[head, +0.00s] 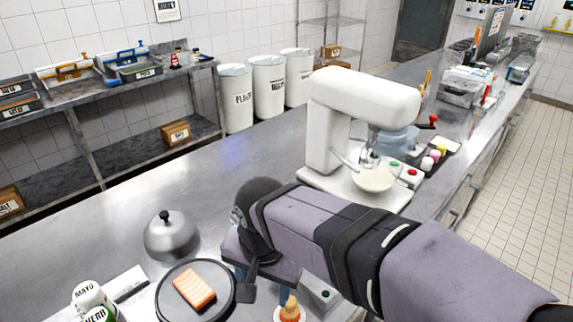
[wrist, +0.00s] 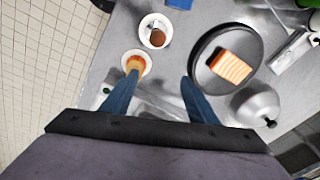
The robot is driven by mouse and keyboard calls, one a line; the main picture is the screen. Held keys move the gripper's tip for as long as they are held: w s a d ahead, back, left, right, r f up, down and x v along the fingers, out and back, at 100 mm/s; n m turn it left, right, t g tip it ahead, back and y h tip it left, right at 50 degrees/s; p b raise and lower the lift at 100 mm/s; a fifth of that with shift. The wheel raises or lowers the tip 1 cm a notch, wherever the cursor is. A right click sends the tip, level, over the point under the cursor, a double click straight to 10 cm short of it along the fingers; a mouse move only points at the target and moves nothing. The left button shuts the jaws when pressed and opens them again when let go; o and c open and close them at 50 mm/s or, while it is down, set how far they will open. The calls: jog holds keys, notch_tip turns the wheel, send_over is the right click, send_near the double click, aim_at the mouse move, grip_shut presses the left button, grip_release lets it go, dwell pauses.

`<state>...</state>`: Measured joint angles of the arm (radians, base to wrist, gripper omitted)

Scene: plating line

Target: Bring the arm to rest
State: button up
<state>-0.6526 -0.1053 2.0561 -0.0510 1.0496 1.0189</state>
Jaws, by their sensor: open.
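My gripper (head: 262,290) hangs over the steel counter (head: 90,240), partly hidden behind my own arm in the head view. In the wrist view my gripper (wrist: 160,78) has its two blue fingers spread, with nothing held between them. A block of salmon (head: 194,287) lies on a round black plate (head: 219,302) left of my gripper in the head view. In the wrist view the salmon (wrist: 233,67) and plate (wrist: 205,76) are right of the fingers. A small white dish with an orange-brown item (wrist: 136,62) shows by the left fingertip; their gap in height is unclear.
A metal dome lid (head: 170,238) stands behind the plate. A white stand mixer (head: 350,125) stands beyond my arm. White bottles (head: 90,300) are at lower left. A white cup with brown contents (wrist: 157,32) is near the dish.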

jog(key=w+d, duration=0.2)
jog(key=d, duration=0.2)
jog(key=w+d+f+t, duration=0.1)
jog(key=w+d, duration=0.2)
jog(key=d, duration=0.2)
jog(key=w+d+t+p, duration=0.1)
jog(key=w+d, duration=0.1)
jog(key=d, duration=0.2)
jog(key=shift+w+d+f+n+h, duration=0.25)
jog(key=shift+w+n+h, duration=0.05)
jog(key=shift+w+n, duration=0.1)
jog(key=d+f+n+h, duration=0.1)
jog(key=d+f, duration=0.1)
jog(key=d, duration=0.9)
jog(key=s+a+f+n+g, duration=0.1)
jog(key=s+a+f, duration=0.1)
jog(key=s, duration=0.4)
jog(key=s+a+f+n+g+y+p, duration=0.1)
jog(key=s+a+f+g, duration=0.1)
jog(key=s+f, duration=0.3)
jog(key=shift+s+a+g, duration=0.3)
jog(key=shift+s+a, duration=0.25)
jog(key=shift+s, duration=0.5)
